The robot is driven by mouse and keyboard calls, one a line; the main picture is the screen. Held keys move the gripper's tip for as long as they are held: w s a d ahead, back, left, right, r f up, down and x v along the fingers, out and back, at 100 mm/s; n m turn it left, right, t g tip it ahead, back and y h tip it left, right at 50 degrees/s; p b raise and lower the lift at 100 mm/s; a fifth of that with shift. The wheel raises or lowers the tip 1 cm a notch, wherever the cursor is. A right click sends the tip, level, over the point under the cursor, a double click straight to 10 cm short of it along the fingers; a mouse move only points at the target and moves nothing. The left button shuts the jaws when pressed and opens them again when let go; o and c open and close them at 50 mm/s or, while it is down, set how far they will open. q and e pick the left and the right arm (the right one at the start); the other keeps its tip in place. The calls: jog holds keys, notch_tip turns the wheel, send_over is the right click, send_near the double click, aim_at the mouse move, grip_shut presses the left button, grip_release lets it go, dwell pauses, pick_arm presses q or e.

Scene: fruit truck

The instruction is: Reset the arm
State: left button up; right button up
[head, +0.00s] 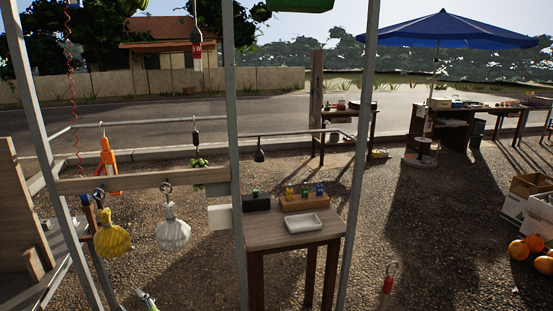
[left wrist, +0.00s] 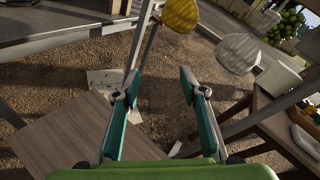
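My left gripper (left wrist: 159,80) fills the lower middle of the left wrist view. Its two green-padded fingers are spread apart, with nothing between them but gravel behind. In the head view, a small white and green part at the bottom edge, left of centre, looks like the tip of my left gripper (head: 147,300); the rest of that arm is out of frame. My right gripper is in neither view.
A yellow bag-like item (head: 112,234) and a white one (head: 172,230) hang from a wooden rail (head: 130,182). Metal posts (head: 235,130) stand near a small table (head: 290,232) with a white tray (head: 304,223). Oranges (head: 520,250) lie at right. Gravel is open between.

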pick_arm(q)
jog(key=s+d+f+n+g+h, duration=0.45)
jog(key=s+f+n, duration=0.65)
jog(key=s, duration=0.4)
jog(key=s+d+f+n+g+h, duration=0.25)
jog(key=s+d+n, duration=0.25)
jog(key=s, duration=0.3)
jog(key=s+d+f+n+g+h, duration=0.1)
jog(key=s+d+n+h, duration=0.3)
jog(key=s, duration=0.4)
notch_tip(320, 180, down, 26)
jog(key=s+d+g, duration=0.1)
jog(key=s, duration=0.1)
jog(key=s+a+f+g, duration=0.1)
jog(key=s+a+f, duration=0.1)
jog(key=s+f, duration=1.4)
jog(key=shift+s+a+y, duration=0.3)
jog(key=shift+s+a, duration=0.05)
jog(key=shift+s, duration=0.35)
jog(key=shift+f, duration=0.1)
